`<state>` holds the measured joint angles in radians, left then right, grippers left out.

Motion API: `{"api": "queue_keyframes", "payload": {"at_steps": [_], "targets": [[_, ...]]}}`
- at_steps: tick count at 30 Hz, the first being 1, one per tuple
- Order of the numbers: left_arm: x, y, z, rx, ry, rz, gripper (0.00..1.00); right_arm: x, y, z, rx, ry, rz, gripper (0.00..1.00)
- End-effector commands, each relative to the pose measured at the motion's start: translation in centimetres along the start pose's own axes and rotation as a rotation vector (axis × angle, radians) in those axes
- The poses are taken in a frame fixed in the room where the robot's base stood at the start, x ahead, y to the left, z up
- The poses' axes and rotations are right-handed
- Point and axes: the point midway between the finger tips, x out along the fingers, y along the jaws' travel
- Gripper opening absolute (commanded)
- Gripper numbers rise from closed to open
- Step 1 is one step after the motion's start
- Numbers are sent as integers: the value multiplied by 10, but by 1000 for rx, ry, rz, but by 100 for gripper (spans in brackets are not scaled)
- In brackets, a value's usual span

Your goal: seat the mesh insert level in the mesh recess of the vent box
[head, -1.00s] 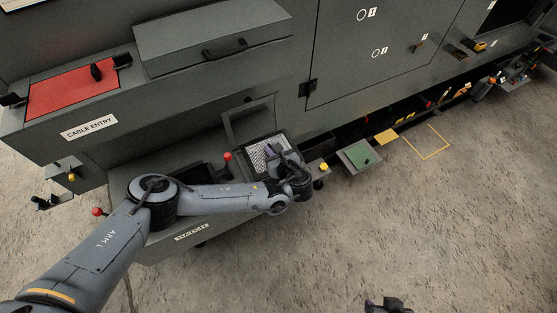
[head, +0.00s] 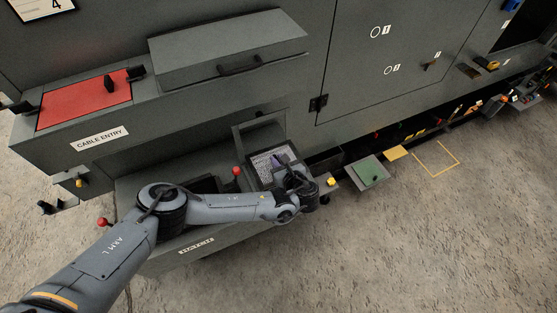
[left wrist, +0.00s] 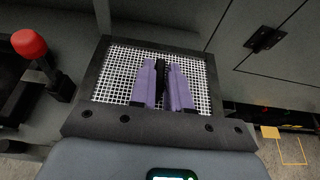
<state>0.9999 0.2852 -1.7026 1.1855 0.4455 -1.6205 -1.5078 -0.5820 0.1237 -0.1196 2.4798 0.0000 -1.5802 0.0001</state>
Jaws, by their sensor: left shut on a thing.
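The mesh insert (head: 261,164) is a pale woven mesh panel; it also shows in the left wrist view (left wrist: 118,75). It lies within the dark square frame of the vent box (left wrist: 84,100). My left gripper (head: 280,161) is over the mesh. In the left wrist view its two purple fingers (left wrist: 162,70) are closed on a black upright grip (left wrist: 161,66) at the middle of the mesh. The near edge of the mesh is partly hidden by my gripper body. I cannot tell whether the mesh is fully down or level. My right gripper is out of view.
A red-knobbed lever (left wrist: 30,46) stands left of the box, also in the head view (head: 236,172). A raised dark panel (head: 256,134) stands behind the box. A green pad (head: 370,173) and yellow floor outline (head: 437,159) lie to the right. Open floor is in front.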

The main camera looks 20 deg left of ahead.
Motion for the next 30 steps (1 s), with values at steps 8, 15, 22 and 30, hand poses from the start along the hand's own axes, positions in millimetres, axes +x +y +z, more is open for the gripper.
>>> {"api": "queue_keyframes", "payload": {"at_steps": [8, 15, 22, 30], "targets": [[7, 0, -18, 0, -1, 1, 0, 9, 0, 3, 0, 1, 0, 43], [14, 0, -33, -1, -1, 0, 0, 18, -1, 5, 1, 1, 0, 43], [20, 0, -48, -1, -1, 1, 0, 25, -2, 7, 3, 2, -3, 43], [25, -1, -62, 0, -1, 0, 0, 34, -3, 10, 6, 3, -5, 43]]}}
